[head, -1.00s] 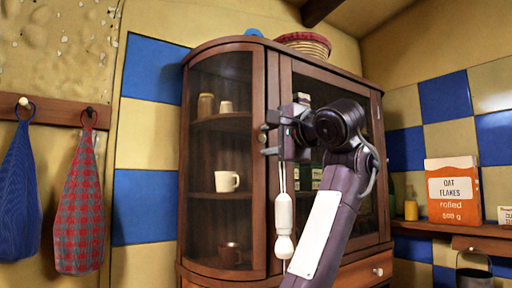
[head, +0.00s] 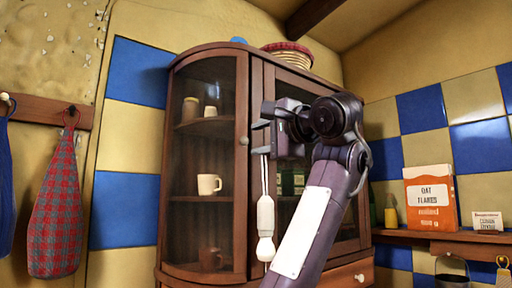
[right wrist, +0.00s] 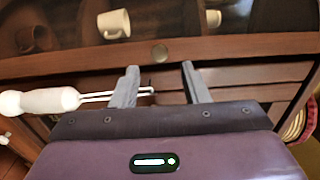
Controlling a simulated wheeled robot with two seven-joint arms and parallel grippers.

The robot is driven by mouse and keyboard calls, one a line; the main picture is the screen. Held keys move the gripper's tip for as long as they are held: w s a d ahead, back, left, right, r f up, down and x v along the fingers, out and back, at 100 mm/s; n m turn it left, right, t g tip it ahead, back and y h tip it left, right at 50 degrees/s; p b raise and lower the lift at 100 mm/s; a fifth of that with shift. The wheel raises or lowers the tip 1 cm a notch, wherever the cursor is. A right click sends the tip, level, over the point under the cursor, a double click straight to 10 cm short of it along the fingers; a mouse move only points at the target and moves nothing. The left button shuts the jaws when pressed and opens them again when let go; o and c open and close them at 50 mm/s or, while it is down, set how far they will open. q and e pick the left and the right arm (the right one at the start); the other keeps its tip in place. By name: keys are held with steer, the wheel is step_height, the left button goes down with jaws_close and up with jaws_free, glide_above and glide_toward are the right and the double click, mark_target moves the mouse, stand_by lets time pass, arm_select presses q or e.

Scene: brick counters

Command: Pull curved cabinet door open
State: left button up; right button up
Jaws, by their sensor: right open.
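The curved cabinet door (head: 205,150) is the dark-framed, glazed left part of the wooden cabinet, and it looks closed. Its small round knob (head: 243,141) is on the right frame of the door. My right gripper (head: 260,129) is open and empty, just right of the knob, with its fingers pointing left. In the right wrist view the knob (right wrist: 159,53) lies just beyond and between the two fingertips (right wrist: 159,72), apparently not touched. My left gripper is not in view.
A white-handled utensil (head: 265,220) hangs close below my right gripper. Mugs, including a white one (head: 209,184), stand behind the curved glass. A basket (head: 289,51) is on top. An oat flakes box (head: 431,198) stands on the right shelf. Cloths hang at left.

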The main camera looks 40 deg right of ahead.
steer(key=shift+s+a+b, duration=0.25)
steer(key=shift+s+b, duration=0.45)
steer(key=shift+s, duration=0.55)
steer(key=shift+s+a+b, duration=0.2)
steer(key=shift+s+b, duration=0.45)
steer(key=shift+s, duration=0.55)
